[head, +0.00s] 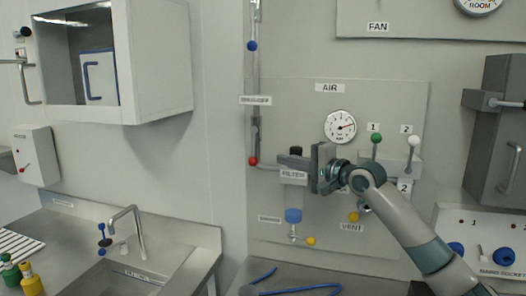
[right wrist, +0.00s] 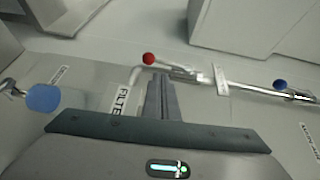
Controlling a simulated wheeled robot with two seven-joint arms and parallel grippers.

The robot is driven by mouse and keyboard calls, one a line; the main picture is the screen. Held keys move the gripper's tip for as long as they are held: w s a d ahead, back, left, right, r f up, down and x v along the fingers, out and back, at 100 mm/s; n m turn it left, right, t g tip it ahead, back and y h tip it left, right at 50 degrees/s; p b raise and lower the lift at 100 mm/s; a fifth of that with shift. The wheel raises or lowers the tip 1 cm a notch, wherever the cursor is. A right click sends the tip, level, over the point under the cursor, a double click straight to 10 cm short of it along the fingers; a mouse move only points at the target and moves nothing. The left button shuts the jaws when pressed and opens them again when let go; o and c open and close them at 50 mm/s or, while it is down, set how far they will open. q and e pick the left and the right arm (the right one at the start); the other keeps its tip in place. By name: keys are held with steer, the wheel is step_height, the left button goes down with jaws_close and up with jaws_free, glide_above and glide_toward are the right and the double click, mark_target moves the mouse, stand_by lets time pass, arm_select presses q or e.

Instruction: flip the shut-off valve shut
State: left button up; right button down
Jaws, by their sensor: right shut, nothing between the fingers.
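A lever with a red ball knob (head: 253,161) sits at the lower end of the vertical pipe (head: 256,75) on the wall, left of the AIR panel. A lever with a blue ball knob (head: 252,46) sits higher on the same pipe. The pipe's label is too small to read. My right gripper (head: 284,160) is shut and empty, in front of the filter and pointing left, to the right of the red knob. In the right wrist view, the shut fingers (right wrist: 160,80) point towards the red knob (right wrist: 148,58), with a visible gap. My left gripper is out of view.
The filter label (head: 293,175), a gauge (head: 340,126), green (head: 376,138) and white (head: 414,140) knobs and a yellow VENT knob (head: 353,216) surround my right arm. A sink faucet (head: 128,228) stands at lower left. The wall left of the pipe is clear.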

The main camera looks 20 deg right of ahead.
mark_target(254, 153)
steer(key=p+x, duration=0.4)
steer(key=x, duration=0.4)
steer(key=shift+w+r, duration=0.1)
steer(key=shift+r, duration=0.05)
steer(key=shift+w+a+f+p, duration=0.2)
steer(key=shift+w+a+p, duration=0.15)
steer(key=shift+w+p, duration=0.2)
steer(key=shift+f, duration=0.1)
steer(key=shift+a+f+b, duration=0.1)
steer(key=shift+f+b, duration=0.05)
steer(key=shift+b, duration=0.5)
steer(key=shift+t, duration=0.4)
steer(key=shift+m+y, duration=0.3)
